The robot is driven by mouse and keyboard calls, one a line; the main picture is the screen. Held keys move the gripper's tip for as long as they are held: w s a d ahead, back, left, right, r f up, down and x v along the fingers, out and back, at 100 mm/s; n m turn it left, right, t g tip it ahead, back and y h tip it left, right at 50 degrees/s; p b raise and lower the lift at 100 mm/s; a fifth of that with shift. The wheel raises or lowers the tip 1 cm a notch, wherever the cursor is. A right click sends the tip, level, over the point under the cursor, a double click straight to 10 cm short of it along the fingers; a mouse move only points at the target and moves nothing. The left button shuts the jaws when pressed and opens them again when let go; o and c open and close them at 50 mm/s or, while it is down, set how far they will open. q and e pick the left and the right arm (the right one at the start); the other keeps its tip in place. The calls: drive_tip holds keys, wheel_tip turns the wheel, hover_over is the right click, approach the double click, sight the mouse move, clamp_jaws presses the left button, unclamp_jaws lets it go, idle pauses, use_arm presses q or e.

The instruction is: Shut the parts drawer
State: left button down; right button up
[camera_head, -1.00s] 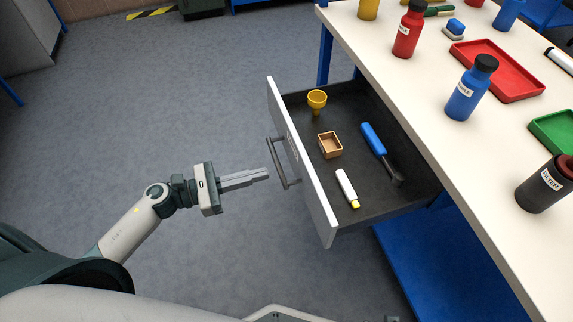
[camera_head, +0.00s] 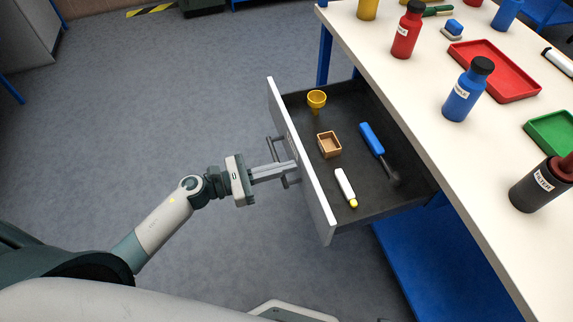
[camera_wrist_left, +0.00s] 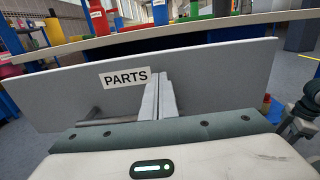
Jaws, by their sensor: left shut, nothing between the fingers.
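The parts drawer (camera_head: 325,215) is pulled out from under the white-topped bench. It holds a yellow funnel-like cup (camera_head: 316,99), a small wooden box (camera_head: 329,145), a blue-handled tool (camera_head: 372,140) and a white tube with a yellow cap (camera_head: 345,186). Its front also shows in the left wrist view (camera_wrist_left: 220,75), with a PARTS label (camera_wrist_left: 125,78). My left gripper (camera_head: 296,170) is shut and empty, its fingertips at the outer face of the drawer front, by the bar handle (camera_head: 270,150). The fingers hide part of the handle. I cannot tell whether the tips touch the face. My right gripper is not in view.
The bench top (camera_head: 400,85) carries a red bottle (camera_head: 407,35), a blue bottle (camera_head: 466,92), a dark bottle (camera_head: 535,187), a red tray (camera_head: 497,66) and a green tray (camera_head: 552,125). A blue lower shelf (camera_head: 410,265) lies below. The floor left of the drawer is clear.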

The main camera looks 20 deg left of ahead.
use_arm(q)
drive_tip(key=shift+w+d, duration=0.15)
drive_tip(key=shift+d, duration=0.05)
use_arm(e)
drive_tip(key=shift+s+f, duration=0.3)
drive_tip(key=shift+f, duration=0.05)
use_arm(q)
drive_tip(key=shift+x, duration=0.85)
drive_tip(key=b, duration=0.2)
hover_over(343, 167)
drive_tip(key=b+x, duration=0.2)
drive_tip(key=x, duration=0.8)
drive_tip(key=shift+w+d+b, duration=0.1)
drive_tip(key=shift+d+b, duration=0.2)
drive_tip(key=shift+b, duration=0.1)
drive_tip(key=shift+w+d, duration=0.35)
drive_tip(key=shift+d, duration=0.1)
drive_tip(key=shift+w+d+r, duration=0.1)
drive_tip(key=shift+r, duration=0.1)
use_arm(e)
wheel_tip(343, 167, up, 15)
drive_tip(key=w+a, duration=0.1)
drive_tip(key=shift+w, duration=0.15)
